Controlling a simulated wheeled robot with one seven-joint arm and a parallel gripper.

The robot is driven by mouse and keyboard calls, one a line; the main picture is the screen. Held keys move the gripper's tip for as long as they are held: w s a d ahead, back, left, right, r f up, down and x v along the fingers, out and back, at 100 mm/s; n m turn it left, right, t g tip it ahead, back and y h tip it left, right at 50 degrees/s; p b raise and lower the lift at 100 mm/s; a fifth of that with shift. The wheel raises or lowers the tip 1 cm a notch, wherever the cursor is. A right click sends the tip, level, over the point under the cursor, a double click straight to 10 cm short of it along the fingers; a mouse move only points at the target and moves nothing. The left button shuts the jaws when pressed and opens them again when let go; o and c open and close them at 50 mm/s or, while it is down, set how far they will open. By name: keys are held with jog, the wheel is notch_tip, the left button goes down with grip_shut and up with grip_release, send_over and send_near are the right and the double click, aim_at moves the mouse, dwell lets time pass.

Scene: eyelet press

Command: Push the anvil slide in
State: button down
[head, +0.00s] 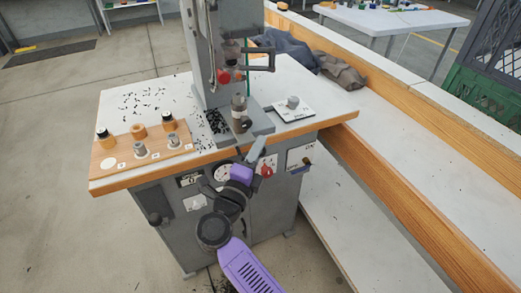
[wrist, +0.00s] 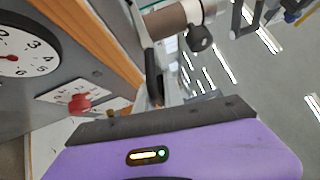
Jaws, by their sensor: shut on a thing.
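The eyelet press (head: 212,50) stands on a white-topped bench. The anvil slide (head: 240,122) is at its foot, with a grey upright cylinder and a dark round knob at the front. My purple gripper (head: 258,146) reaches up from below to the front edge of the press base, just under the knob. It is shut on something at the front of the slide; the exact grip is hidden. In the wrist view, the jaws (wrist: 155,98) show edge-on beside a dark bar, and the grey cylinder (wrist: 180,20) with its black knob (wrist: 199,38) is just beyond.
A wooden board (head: 142,150) with lettered pegs and rings lies at the bench's left. A white plate with a knob (head: 293,107) lies right of the press. Loose black bits are scattered on the top. A dial (wrist: 15,55) and red knob (wrist: 79,103) are on the cabinet front.

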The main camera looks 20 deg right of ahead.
jog(key=c, duration=1.5)
grip_release()
jog(key=shift+a+f, duration=0.1)
jog(key=shift+f, duration=0.25)
jog(key=shift+r, duration=0.1)
jog(key=v, duration=0.7)
jog(key=shift+s+a, duration=0.25)
jog(key=shift+s, duration=0.1)
